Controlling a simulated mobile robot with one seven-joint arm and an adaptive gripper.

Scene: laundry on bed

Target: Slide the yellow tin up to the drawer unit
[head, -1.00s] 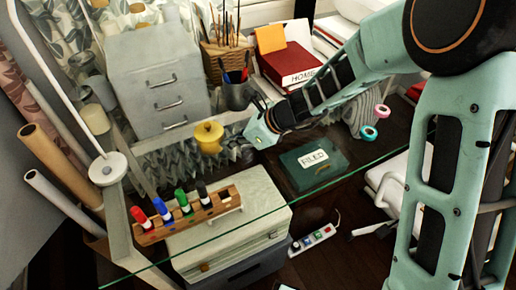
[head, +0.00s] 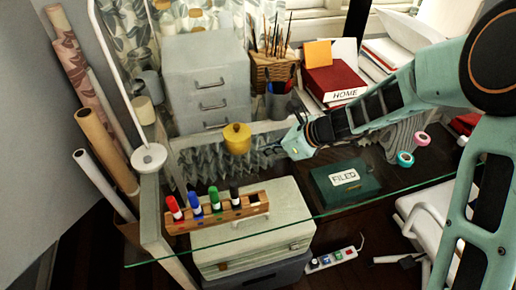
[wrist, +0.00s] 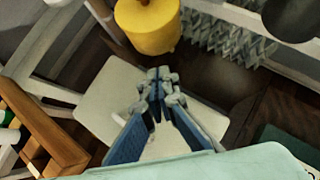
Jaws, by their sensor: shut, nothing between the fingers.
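The yellow tin (head: 237,139), a short cylinder with a knobbed lid, stands upright on the glass desk top. The grey drawer unit (head: 208,85), with several handled drawers, stands behind it and a little to the left, with a gap between them. My gripper (head: 272,149) is right of the tin, low over the glass, its fingers pointing left towards it. In the wrist view the blue-padded fingers (wrist: 157,82) are shut and empty, and the tin (wrist: 148,24) is just beyond the tips. I cannot tell whether they touch it.
A marker rack (head: 217,212) stands in front of the tin. A pencil cup (head: 279,101) and wicker basket (head: 272,72) stand behind my gripper. A green "FILED" box (head: 345,183) lies to the right. The glass edge is in front.

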